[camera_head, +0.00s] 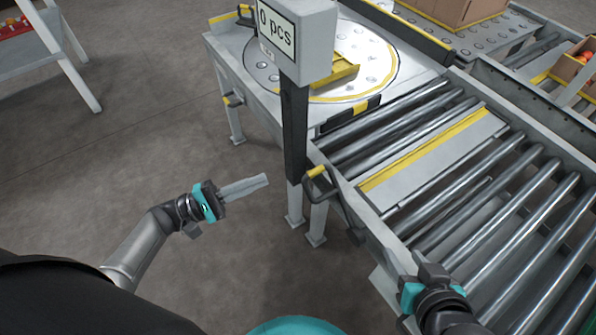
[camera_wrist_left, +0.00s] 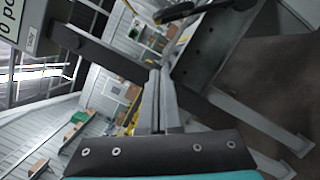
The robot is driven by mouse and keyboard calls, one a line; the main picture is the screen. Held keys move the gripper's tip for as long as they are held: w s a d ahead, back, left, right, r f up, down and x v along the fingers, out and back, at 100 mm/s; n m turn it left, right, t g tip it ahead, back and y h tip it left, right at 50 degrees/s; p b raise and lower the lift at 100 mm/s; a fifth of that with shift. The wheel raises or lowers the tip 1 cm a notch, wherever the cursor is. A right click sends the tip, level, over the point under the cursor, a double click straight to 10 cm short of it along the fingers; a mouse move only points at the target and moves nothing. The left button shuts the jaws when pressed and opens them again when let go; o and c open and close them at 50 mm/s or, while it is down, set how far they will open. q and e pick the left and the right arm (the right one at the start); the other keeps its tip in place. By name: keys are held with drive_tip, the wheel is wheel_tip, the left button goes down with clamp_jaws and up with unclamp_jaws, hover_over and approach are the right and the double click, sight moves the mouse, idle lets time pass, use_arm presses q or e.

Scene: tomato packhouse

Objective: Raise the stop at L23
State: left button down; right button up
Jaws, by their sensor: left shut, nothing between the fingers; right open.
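A plate with a yellow edge (camera_head: 430,158) lies among the rollers of the conveyor (camera_head: 478,205), looking about level with them. A yellow-gripped lever (camera_head: 318,178) sticks out at the conveyor's near left corner. No L23 label is legible, so I cannot tell whether this is the named stop. My left gripper (camera_head: 264,181) is shut and empty over the floor, left of the lever and apart from it. Its closed fingers also show in the left wrist view (camera_wrist_left: 157,90). My right gripper (camera_head: 430,270) is open beside the conveyor's near side rail.
A post with a "0 pcs" display (camera_head: 295,40) stands just behind the lever. Behind it is a table with a round turntable (camera_head: 375,65). A cardboard box (camera_head: 455,10) stands at the back, and a crate of tomatoes (camera_head: 570,70) at far right.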

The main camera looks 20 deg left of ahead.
drive_tip(key=shift+w+a+t+b, duration=0.3)
drive_tip(key=shift+a+t+b, duration=0.1)
drive_tip(key=shift+a, duration=0.15)
drive_tip(key=shift+s+d+r+g+p, duration=0.1)
drive_tip(key=shift+s+d+g+p, duration=0.05)
drive_tip(key=shift+d+g+p, duration=0.2)
use_arm(q)
drive_tip(key=w+d+r, duration=0.3)
drive_tip(key=d, duration=0.5)
drive_tip(key=shift+d+r+p, duration=0.2)
drive_tip(key=shift+d+p, duration=0.1)
drive_tip(key=shift+d, duration=0.1)
use_arm(e)
drive_tip(key=shift+s+d+g+h, duration=0.3)
drive_tip(key=shift+s+d+g, duration=0.25)
drive_tip(key=shift+d, duration=0.25)
